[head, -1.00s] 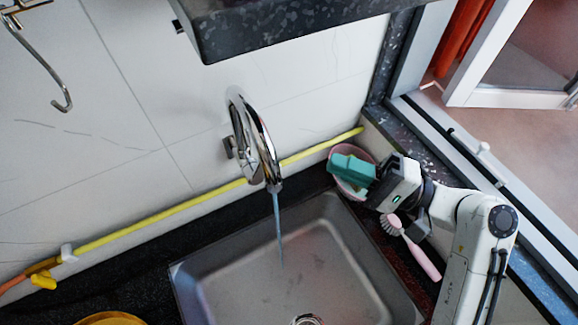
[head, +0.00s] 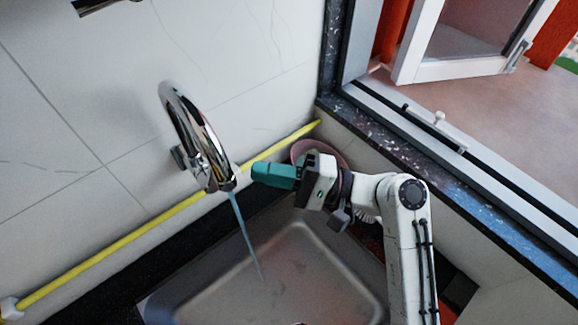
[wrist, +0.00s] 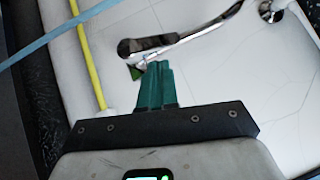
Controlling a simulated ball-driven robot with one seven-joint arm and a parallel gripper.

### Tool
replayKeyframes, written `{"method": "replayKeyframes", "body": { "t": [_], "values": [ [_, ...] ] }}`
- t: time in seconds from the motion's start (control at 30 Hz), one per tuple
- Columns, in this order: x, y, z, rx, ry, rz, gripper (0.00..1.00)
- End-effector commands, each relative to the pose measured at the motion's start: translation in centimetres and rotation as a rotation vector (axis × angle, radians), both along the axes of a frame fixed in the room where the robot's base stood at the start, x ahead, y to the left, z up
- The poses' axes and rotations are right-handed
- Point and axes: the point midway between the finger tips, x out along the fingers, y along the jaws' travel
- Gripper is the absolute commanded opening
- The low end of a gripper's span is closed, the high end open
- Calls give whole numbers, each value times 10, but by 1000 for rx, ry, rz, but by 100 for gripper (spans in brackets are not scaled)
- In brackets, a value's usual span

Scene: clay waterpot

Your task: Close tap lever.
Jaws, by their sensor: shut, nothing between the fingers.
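The chrome tap (head: 196,138) stands against the white wall in the head view, with a thin blue stream of water (head: 246,238) running from its spout. My gripper (head: 255,172) has green fingers, shut and empty, pointing left just to the right of the spout end. In the wrist view, my gripper (wrist: 158,66) lies just below a chrome bar with a dark rounded end, which looks like the tap lever (wrist: 150,45). I cannot tell whether the fingertips touch it. The water stream also crosses the upper left there. In the head view the lever is hard to make out.
The steel sink (head: 290,270) lies below the tap and arm. A yellow hose (head: 125,240) runs along the wall base. A pink bowl (head: 328,150) sits in the corner behind my gripper. An open window with a dark sill (head: 420,160) is at right.

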Motion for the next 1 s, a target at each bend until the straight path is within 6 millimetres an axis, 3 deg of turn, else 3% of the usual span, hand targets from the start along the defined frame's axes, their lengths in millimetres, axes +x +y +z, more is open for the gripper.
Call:
{"method": "replayKeyframes", "body": {
  "t": [0.1, 0.3, 0.73, 1.0],
  "values": [
    [6, 20, 4, -1, 3, 3, 0],
    [11, 37, 4, -3, 4, 1, 0],
    [7, 37, 9, -6, -5, 0, 0],
    [5, 46, 22, -173, -115, 1, 0]
  ]
}}
